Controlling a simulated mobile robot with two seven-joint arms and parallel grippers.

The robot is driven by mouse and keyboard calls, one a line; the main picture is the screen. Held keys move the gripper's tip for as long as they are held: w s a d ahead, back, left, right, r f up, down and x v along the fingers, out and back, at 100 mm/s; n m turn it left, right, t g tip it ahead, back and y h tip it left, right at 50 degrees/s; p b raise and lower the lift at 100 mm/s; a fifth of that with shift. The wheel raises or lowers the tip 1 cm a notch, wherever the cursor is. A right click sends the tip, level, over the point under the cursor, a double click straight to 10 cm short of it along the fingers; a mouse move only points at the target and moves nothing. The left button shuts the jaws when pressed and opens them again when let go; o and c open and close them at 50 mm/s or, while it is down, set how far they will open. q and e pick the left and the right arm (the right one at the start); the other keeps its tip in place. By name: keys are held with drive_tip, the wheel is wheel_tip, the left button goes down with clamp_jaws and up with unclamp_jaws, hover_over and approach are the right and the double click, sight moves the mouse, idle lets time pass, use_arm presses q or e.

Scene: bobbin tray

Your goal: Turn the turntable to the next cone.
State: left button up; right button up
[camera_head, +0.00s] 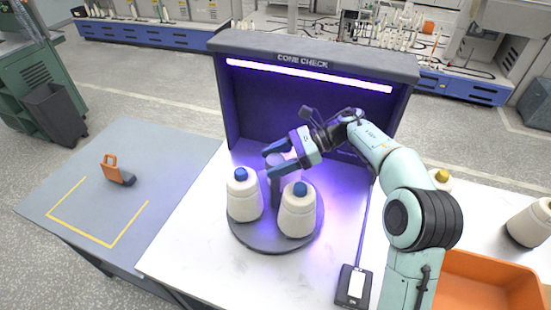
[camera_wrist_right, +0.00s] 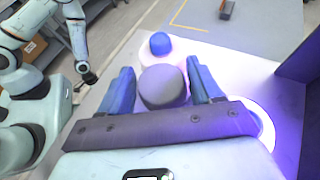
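The dark grey turntable (camera_head: 258,240) stands on the white table in front of the lit booth. Two cream cones with blue tops, a left cone (camera_head: 243,197) and a right cone (camera_head: 297,213), stand upright on it. A pale shape behind my fingers may be a third cone, mostly hidden. My right gripper (camera_head: 275,160) is over the turntable's middle. In the right wrist view, its blue fingers are apart, on either side of a round grey knob (camera_wrist_right: 163,88); I cannot tell whether they touch it. A blue-topped cone (camera_wrist_right: 160,44) stands beyond the knob. My left gripper does not show.
The booth (camera_head: 315,110) marked CONE CHECK rises behind the turntable. An orange bin (camera_head: 470,285), a yellow-topped cone (camera_head: 441,178) and a lying cone (camera_head: 530,222) are at right. A small dark box (camera_head: 354,286) lies in front. A grey side table (camera_head: 130,155) at left holds an orange-handled tool (camera_head: 116,172).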

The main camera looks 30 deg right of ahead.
drive_tip(key=shift+o, duration=0.5)
drive_tip(key=shift+r, duration=0.1)
drive_tip(key=v, duration=0.7)
drive_tip(key=shift+d, duration=0.2)
drive_tip(key=shift+s, duration=0.1)
